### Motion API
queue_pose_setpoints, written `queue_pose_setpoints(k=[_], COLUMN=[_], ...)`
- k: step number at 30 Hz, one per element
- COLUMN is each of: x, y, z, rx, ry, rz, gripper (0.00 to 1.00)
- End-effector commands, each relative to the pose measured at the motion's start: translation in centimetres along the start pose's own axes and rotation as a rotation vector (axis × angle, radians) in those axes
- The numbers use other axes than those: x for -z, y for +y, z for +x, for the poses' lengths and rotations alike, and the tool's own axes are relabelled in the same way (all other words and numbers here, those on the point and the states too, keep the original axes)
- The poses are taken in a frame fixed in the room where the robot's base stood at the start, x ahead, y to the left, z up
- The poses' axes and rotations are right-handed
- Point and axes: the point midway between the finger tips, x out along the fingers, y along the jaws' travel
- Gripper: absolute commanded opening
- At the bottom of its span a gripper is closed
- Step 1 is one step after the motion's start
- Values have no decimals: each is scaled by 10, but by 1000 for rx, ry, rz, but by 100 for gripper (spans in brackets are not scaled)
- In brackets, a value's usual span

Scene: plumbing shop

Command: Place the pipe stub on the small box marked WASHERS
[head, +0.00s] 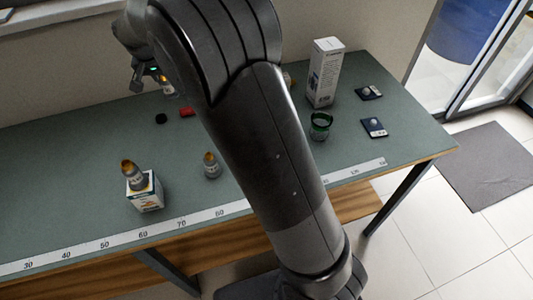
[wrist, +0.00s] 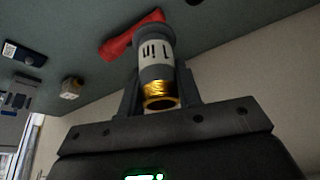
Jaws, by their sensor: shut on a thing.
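My gripper (head: 150,78) is at the far left of the bench, partly behind my arm. In the wrist view its fingers (wrist: 158,82) are shut on a grey pipe stub (wrist: 155,52) with a white marked band and a brass end; it also shows small in the head view (head: 168,90). A small white box (head: 147,198) stands near the front edge; its lettering is too small to read. A similar grey piece with a brass-coloured top (head: 138,179) appears to stand on that box. Another such piece (head: 210,166) stands on the bench to its right.
A red item (head: 187,112) and a black disc (head: 161,118) lie near my gripper. A measuring strip (head: 105,243) runs along the front edge. The bench's left part is clear.

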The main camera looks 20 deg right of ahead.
Motion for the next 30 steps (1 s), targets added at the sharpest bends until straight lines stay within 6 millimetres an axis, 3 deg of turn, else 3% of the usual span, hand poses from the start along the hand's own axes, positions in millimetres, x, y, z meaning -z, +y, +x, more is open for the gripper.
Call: queue_pose_setpoints(k=[1,11,17,21,25,30], x=[1,-22,-58,-94,-126,-158], y=[22,168,260,318,359,392], z=[-5,-29,-48,-62,-73,-83], rx=[-28,-251,-406,-516,-601,-676], ry=[2,1,-1,-2,-2,-1], rz=[71,608,982,1246,1454,1633], gripper=[0,0,0,0,0,0])
